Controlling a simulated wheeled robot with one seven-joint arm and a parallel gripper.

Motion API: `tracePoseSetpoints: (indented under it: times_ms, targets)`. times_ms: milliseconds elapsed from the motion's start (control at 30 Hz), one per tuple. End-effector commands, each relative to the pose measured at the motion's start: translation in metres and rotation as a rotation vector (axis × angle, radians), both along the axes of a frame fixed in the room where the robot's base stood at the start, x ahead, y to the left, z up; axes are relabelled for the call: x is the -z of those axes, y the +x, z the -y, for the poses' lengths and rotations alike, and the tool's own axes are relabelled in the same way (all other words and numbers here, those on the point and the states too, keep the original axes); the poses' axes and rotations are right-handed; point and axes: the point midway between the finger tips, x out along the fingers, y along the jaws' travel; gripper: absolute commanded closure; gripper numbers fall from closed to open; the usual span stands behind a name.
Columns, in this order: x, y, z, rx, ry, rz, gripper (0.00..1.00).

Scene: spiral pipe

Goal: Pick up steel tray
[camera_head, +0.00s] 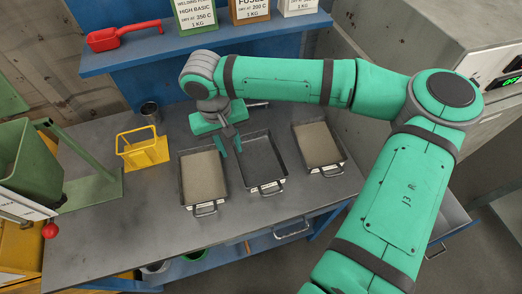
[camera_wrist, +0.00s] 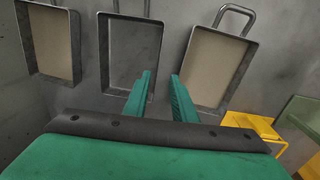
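Three steel trays sit in a row on the grey workbench. The middle tray (camera_head: 262,163) looks empty and dark inside. The left tray (camera_head: 203,178) and right tray (camera_head: 318,146) each have a beige filling and a wire handle. My gripper (camera_head: 231,147) is open and empty above the bench, near the gap between the left and middle trays. In the wrist view, the middle tray (camera_wrist: 133,50) lies ahead of one finger and the left tray (camera_wrist: 212,65) ahead of the other. The fingers (camera_wrist: 161,75) are apart with nothing between them. I cannot tell their exact height above the trays.
A yellow holder (camera_head: 143,151) and a dark cup (camera_head: 150,113) stand left of the trays. A green bin (camera_head: 40,165) is at the far left. A blue shelf (camera_head: 130,57) with a red tool and packages overhangs the back. The bench's front left (camera_head: 115,235) is clear.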

Motion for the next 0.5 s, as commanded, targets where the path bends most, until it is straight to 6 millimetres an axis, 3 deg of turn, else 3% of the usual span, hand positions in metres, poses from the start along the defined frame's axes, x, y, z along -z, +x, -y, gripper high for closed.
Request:
tracePoseSetpoints:
  times_ms: [333, 500]
  targets:
    - [0.044, 0.002, 0.014, 0.018, -0.003, -0.002, 0.76]
    - [0.055, 0.002, 0.015, 0.019, -0.002, -0.001, 0.76]
